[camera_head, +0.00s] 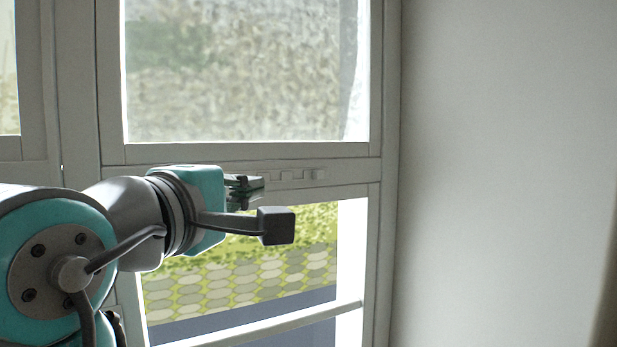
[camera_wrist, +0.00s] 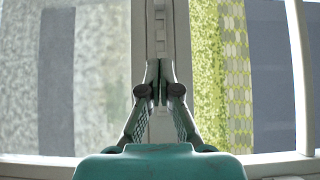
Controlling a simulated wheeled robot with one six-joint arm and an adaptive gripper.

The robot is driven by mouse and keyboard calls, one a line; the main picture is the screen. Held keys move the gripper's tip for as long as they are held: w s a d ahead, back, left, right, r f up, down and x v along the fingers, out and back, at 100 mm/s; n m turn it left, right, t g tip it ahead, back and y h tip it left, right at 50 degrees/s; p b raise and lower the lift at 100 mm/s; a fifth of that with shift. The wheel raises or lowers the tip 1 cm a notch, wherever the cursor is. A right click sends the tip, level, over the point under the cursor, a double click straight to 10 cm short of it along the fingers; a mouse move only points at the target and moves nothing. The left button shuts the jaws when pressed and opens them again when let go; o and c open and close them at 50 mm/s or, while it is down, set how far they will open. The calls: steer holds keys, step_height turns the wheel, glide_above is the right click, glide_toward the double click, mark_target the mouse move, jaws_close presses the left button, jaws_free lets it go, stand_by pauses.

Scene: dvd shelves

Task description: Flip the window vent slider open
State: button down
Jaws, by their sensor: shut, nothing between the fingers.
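The window vent slider (camera_head: 294,175) is a pale strip with several small raised blocks on the horizontal rail between the upper and lower panes. A slightly bigger block is at its right end. The strip's left part is hidden behind my gripper (camera_head: 258,184). In the wrist view the rail runs upright, with small blocks of the vent (camera_wrist: 160,35) straight beyond the fingertips. My gripper (camera_wrist: 160,78) is shut and empty, with its fingers together in front of the rail. I cannot tell whether the fingertips touch the vent.
The window frame (camera_head: 390,120) surrounds an upper pane (camera_head: 235,75) and a lower pane (camera_head: 270,275). A pale bar (camera_head: 270,325) crosses low over the lower pane. A bare wall (camera_head: 500,170) stands to the right, with clear space before it.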

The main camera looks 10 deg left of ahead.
glide_toward(313, 175)
steer(key=w+a, duration=0.2)
steer(key=w, duration=0.1)
steer(key=shift+w+a, duration=0.1)
steer(key=shift+w, duration=0.15)
steer(key=shift+w+d, duration=0.8)
steer(key=shift+d, duration=0.1)
steer(key=shift+w+d, duration=0.5)
steer(key=shift+d, duration=0.25)
